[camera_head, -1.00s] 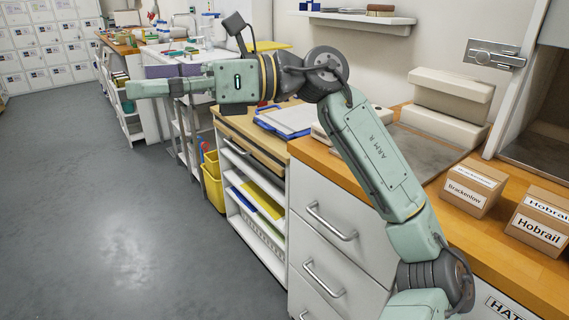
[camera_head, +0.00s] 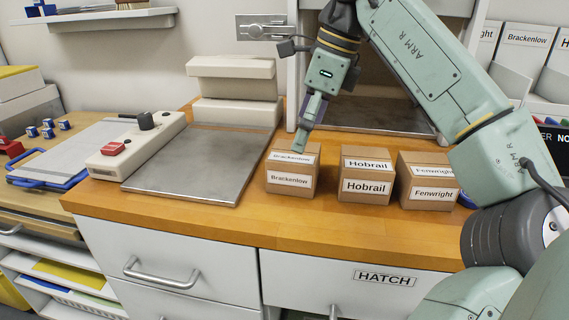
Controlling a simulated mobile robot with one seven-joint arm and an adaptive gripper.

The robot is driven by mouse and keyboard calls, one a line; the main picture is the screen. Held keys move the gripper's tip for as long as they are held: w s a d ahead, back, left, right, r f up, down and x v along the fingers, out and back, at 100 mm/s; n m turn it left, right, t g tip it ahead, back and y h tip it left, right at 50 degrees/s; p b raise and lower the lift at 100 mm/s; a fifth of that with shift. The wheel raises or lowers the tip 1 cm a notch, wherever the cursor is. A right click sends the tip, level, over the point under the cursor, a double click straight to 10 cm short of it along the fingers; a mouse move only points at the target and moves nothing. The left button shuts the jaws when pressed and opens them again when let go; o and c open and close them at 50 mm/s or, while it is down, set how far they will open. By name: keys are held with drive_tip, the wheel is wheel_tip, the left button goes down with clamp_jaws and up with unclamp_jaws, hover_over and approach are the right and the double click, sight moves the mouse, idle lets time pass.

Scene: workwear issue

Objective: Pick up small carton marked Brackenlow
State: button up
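The small carton marked Brackenlow (camera_head: 290,181) is a brown box with white labels on its top and front. It stands upright on the wooden counter, the leftmost of three similar cartons. My gripper (camera_head: 300,147) points down at the top rear part of this carton, and its tip overlaps the carton's upper edge in the picture. I cannot tell whether it touches the carton. The fingers are seen nearly edge-on, so the gap between them is hidden.
The Hobrail carton (camera_head: 366,187) stands just right, then the Fenwright carton (camera_head: 428,193). A grey metal plate (camera_head: 195,165) lies to the left, with a control box (camera_head: 137,144) beside it. Pale blocks (camera_head: 236,112) are stacked behind. An open hatch recess lies behind the cartons.

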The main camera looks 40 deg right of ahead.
sight(289, 170)
drive_tip(key=x, duration=0.2)
drive_tip(key=shift+f, duration=0.35)
drive_tip(key=shift+w+x, duration=0.1)
drive_tip(key=shift+x, duration=1.45)
drive_tip(key=shift+w+x, duration=0.15)
drive_tip(key=shift+x, duration=1.35)
drive_tip(key=shift+a+f, duration=0.1)
drive_tip(key=shift+f, duration=0.1)
drive_tip(key=c, duration=1.3)
